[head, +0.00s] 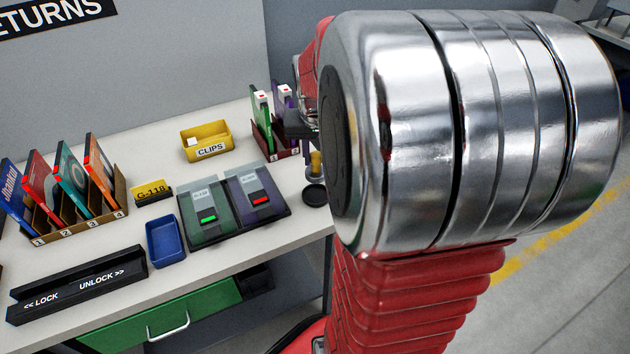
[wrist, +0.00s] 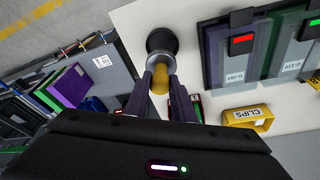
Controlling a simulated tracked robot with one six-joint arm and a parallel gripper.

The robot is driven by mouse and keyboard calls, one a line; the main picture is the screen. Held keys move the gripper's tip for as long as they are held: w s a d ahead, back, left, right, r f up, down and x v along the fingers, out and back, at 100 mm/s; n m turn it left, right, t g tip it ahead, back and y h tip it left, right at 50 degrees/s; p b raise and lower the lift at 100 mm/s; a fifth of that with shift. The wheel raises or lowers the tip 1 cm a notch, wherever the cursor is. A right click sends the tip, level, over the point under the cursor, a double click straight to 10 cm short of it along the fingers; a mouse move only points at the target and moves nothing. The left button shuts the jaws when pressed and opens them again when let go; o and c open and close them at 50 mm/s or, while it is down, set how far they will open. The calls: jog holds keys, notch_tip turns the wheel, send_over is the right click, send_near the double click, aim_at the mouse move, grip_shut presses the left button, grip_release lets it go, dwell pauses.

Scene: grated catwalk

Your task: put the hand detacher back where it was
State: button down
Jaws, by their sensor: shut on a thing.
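The hand detacher shows in the wrist view as a yellow shaft (wrist: 181,104) with a pale metal collar and a round black end (wrist: 161,42). My gripper (wrist: 172,78) is shut on its shaft, one dark finger on each side. In the head view the yellow part (head: 316,164) shows below my gripper (head: 312,142), near the white counter's (head: 285,238) right end. A black disc (head: 314,195) is just under it; I cannot tell whether the detacher touches it or stands in it. My arm hides much of this spot.
A green and a purple device (head: 256,192) stand left of the gripper. A rack of cases (head: 275,145) is close behind. A yellow clips bin (head: 207,140), a blue tray (head: 165,240), a case rack (head: 85,222) and a lock/unlock bar (head: 77,285) are further left.

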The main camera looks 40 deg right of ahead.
aim_at(316, 173)
jog(key=shift+f, duration=1.9)
jog(key=shift+f, duration=1.85)
jog(key=shift+f, duration=0.1)
jog(key=c, duration=1.5)
grip_release()
jog(key=v, duration=1.2)
jog(key=shift+s, duration=0.1)
